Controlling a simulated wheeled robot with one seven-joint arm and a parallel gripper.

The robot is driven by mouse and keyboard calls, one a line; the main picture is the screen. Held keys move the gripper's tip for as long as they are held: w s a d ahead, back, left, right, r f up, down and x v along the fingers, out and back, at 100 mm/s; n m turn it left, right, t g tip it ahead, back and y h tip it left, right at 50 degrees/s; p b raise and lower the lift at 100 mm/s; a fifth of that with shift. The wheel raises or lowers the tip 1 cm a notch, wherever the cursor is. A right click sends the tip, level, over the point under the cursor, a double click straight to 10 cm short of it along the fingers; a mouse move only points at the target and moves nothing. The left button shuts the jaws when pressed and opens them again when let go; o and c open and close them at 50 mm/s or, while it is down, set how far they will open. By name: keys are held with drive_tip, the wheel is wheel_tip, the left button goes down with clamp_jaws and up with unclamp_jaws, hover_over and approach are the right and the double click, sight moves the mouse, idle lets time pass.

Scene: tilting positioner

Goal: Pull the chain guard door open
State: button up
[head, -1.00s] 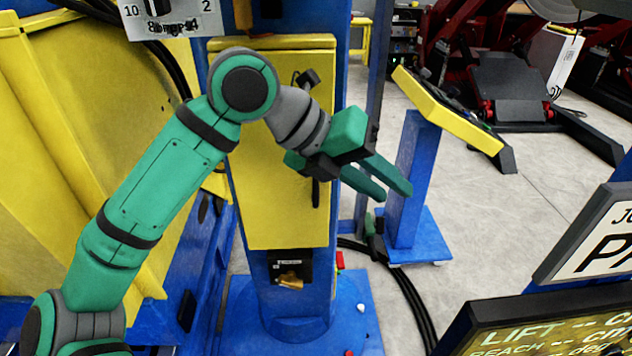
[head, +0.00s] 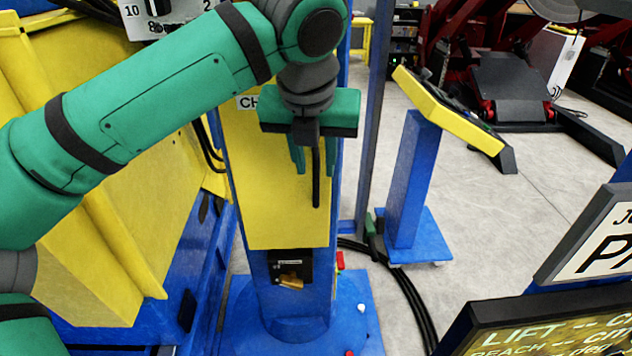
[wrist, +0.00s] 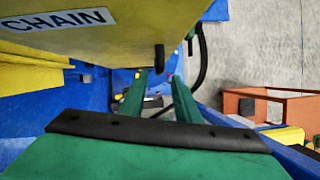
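The chain guard door (head: 272,215) is a tall yellow panel on the blue column and looks shut. Its label (head: 247,102) is mostly hidden behind my arm, but "CHAIN" reads in the wrist view (wrist: 60,19). The black upright handle (head: 316,185) is on the door's right side. My gripper (head: 310,165) points down in front of the door at the handle's upper part. In the wrist view, its green fingers (wrist: 160,78) are apart, with the handle's dark end (wrist: 159,57) showing between and just beyond the tips. I cannot tell whether they touch it.
A yellow-topped console on a blue post (head: 412,185) stands right of the column. Black cables (head: 405,290) run over the floor between them. A large yellow body (head: 100,260) fills the left. Sign panels (head: 590,250) are at the near right. Grey floor is open beyond the console.

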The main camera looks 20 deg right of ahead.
sight(315, 176)
drive_tip(key=x, duration=0.7)
drive_tip(key=shift+f, duration=0.1)
drive_tip(key=shift+w, duration=0.1)
clamp_jaws()
